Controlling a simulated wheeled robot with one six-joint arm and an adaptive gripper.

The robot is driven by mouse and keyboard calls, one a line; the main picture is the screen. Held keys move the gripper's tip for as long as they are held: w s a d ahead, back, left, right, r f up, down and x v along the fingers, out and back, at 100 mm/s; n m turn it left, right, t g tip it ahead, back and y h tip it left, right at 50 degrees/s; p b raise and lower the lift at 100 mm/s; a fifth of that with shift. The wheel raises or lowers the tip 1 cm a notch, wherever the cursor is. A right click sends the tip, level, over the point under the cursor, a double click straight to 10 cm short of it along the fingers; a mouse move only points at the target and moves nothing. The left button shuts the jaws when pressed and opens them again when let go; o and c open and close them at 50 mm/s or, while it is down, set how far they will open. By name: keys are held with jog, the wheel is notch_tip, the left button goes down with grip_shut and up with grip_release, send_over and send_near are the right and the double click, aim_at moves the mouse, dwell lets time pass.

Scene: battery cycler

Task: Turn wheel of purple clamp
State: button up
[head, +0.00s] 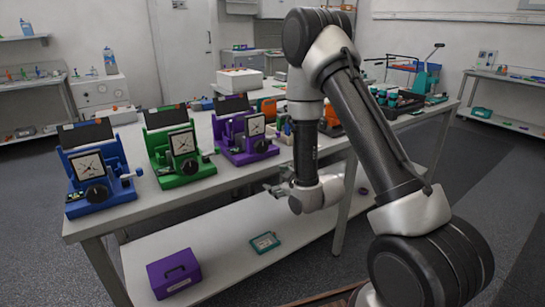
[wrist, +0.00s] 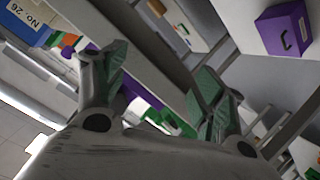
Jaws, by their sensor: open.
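The purple clamp (head: 228,131) stands on the table, the rightmost of three similar clamps, with a white dial on its front. The wheel cannot be made out in the wrist view.
A green clamp (head: 172,153) and a blue clamp (head: 85,185) stand left on the same table (head: 155,195). A purple box (head: 173,272) and a teal tray (head: 265,242) lie on the lower shelf. The table's front edge lies between my gripper and the clamps.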

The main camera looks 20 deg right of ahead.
aim_at(263, 148)
notch_tip(263, 148, up, 9)
jog(key=w+n+t+y, duration=0.1)
jog(key=w+n+t, duration=0.1)
jog(key=t, duration=0.2)
jog(key=x, duration=0.7)
jog(key=shift+a+f, duration=0.2)
jog(key=shift+a, duration=0.2)
jog(key=shift+c, duration=0.3)
jog(key=c, duration=0.9)
